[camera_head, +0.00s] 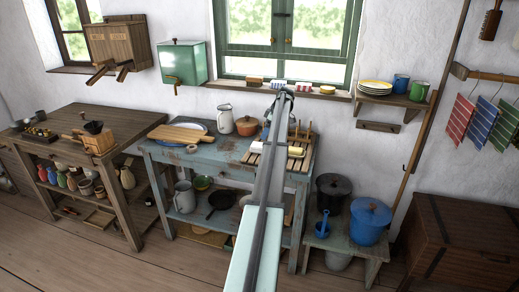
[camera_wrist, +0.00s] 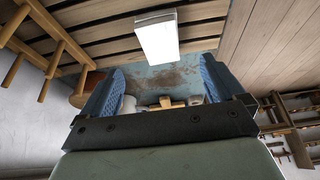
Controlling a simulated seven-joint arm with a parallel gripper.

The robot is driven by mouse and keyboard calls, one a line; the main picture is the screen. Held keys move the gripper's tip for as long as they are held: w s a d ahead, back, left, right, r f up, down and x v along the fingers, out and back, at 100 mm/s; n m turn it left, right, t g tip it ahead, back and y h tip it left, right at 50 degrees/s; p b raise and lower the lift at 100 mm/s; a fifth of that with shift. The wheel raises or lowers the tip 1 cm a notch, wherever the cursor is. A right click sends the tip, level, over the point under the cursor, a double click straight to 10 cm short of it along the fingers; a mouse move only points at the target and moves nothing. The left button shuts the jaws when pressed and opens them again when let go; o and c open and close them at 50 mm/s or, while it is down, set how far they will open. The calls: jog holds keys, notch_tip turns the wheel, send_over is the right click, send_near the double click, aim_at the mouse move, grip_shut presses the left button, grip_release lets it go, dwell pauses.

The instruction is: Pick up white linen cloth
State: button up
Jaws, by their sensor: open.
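A white folded block, which looks like the white linen cloth (camera_wrist: 155,38), lies on the wooden slats of a rack (camera_wrist: 100,35) in the wrist view. Its end reaches the slats' edge, beside the worn blue table top. In the head view it appears as a small white shape (camera_head: 257,147) at the rack's left end, beside my arm. My gripper (camera_wrist: 162,63) is open, its two blue-padded fingers wide apart. The cloth shows beyond the fingertips, with nothing held between them. In the head view my arm largely hides the gripper.
A yellowish item (camera_head: 296,151) lies on the rack to the right, near upright pegs. An orange pot (camera_head: 248,125), a white jug (camera_head: 225,119) and a cutting board (camera_head: 178,134) stand to the left. The window sill behind carries small items.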

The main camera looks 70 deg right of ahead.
aim_at(260, 145)
jog(key=x, duration=0.9)
jog(key=shift+w+f, duration=0.1)
jog(key=shift+f, duration=0.25)
jog(key=shift+a, duration=0.1)
jog(key=c, duration=1.2)
jog(key=shift+o, duration=0.2)
jog(key=shift+r, duration=0.1)
notch_tip(260, 145, up, 10)
